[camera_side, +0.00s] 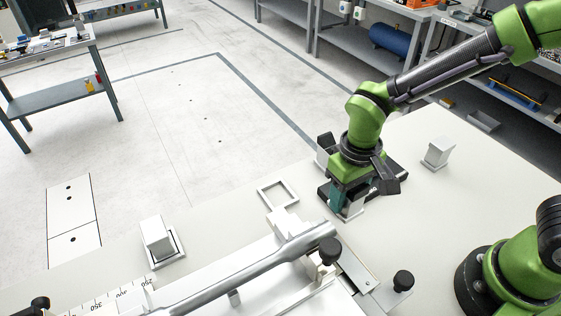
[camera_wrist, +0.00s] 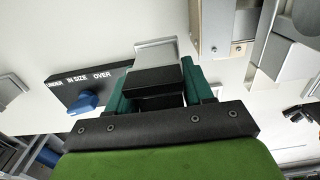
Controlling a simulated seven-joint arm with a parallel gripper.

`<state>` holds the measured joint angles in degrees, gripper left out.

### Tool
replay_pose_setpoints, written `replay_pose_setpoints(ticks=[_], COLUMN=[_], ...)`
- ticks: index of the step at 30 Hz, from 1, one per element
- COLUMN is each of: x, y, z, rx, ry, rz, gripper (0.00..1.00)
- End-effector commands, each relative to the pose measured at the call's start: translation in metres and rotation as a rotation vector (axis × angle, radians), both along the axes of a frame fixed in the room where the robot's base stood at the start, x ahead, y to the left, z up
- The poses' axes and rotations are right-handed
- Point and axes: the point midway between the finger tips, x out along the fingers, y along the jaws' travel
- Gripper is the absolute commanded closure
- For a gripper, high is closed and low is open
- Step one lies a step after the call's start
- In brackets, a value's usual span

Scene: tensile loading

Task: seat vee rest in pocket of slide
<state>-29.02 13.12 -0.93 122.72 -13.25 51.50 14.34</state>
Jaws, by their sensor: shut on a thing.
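My gripper (camera_side: 347,200) has teal fingers and is shut on a pale block, which I take to be the vee rest (camera_side: 352,211). It is low over the table, right of the machine's end; I cannot tell whether the block touches the table. In the wrist view, my gripper (camera_wrist: 158,92) has the block (camera_wrist: 157,52) between its fingers, with a light grey upper part and a dark nearer face. The slide seems to be part of the white machine (camera_side: 225,262) at the front, with a metal plate (camera_side: 357,272). I cannot make out the pocket clearly.
A grey bar (camera_side: 220,278) lies along the machine, near black knobs (camera_side: 403,280). An empty square frame (camera_side: 278,192) lies left of my gripper. One white block (camera_side: 157,237) stands in a frame; another (camera_side: 438,151) stands right. A black gauge box (camera_wrist: 90,82) is beside my fingers.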

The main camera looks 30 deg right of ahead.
Motion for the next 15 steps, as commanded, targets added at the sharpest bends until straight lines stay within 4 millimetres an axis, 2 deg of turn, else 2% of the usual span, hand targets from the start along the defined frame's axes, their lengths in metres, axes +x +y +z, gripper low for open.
replay_pose_setpoints(ticks=[5,15], x=[0.017,0.094], y=[0.009,0.05], z=[-0.011,-0.019], rx=[0.0,0.0], ry=[-0.002,-0.003], rz=[0.0,0.001], gripper=[0.91,0.91])
